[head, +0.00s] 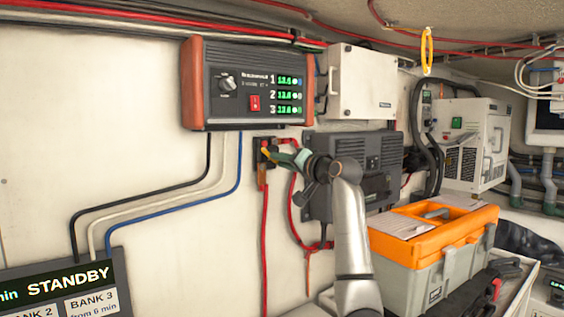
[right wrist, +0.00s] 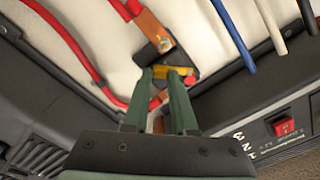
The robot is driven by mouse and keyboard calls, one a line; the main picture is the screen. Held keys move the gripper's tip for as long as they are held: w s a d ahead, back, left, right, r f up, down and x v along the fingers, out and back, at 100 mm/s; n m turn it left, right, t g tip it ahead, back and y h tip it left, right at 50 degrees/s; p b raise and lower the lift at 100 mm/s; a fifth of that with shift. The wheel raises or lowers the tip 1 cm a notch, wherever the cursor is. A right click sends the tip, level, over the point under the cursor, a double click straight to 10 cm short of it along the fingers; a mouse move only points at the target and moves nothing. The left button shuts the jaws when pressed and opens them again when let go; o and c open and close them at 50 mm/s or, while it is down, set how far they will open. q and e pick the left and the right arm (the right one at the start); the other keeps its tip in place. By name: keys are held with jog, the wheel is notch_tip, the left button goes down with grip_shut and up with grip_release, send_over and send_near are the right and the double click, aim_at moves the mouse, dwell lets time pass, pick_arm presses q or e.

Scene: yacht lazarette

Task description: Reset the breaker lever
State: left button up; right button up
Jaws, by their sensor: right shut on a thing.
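The breaker (head: 263,144) is a small black block on the white wall, below the orange-sided panel, with red cables at its terminals. In the right wrist view the breaker (right wrist: 154,54) shows ahead of the fingers, with its yellow lever (right wrist: 184,71) across its near side. My right gripper (head: 274,156) reaches it from the right. Its green fingers (right wrist: 165,78) are shut on the yellow lever, and their tips hide part of it. In the head view the fingers cover most of the lever. My left gripper is in neither view.
The meter panel (head: 243,87) with a knob and red switch hangs just above. A dark finned box (head: 383,152) is close on the right. An orange-lidded toolbox (head: 420,257) stands at lower right. A STANDBY display (head: 64,285) is at lower left. Loose red cables hang below the breaker.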

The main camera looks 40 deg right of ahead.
grip_shut()
jog(key=shift+s+d+r+n, duration=0.15)
jog(key=shift+r+n, duration=0.3)
jog(key=shift+n, duration=1.05)
jog(key=shift+w+d+r+n, duration=0.15)
jog(key=shift+r+n, duration=0.35)
jog(key=shift+n, duration=1)
jog(key=shift+s+d+r+n, duration=0.1)
jog(key=shift+d+r+n, duration=0.25)
jog(key=shift+n, duration=1.15)
jog(key=shift+a+r, duration=0.1)
jog(key=shift+r, duration=0.05)
jog(key=o, duration=0.6)
grip_release()
jog(key=shift+s, duration=0.1)
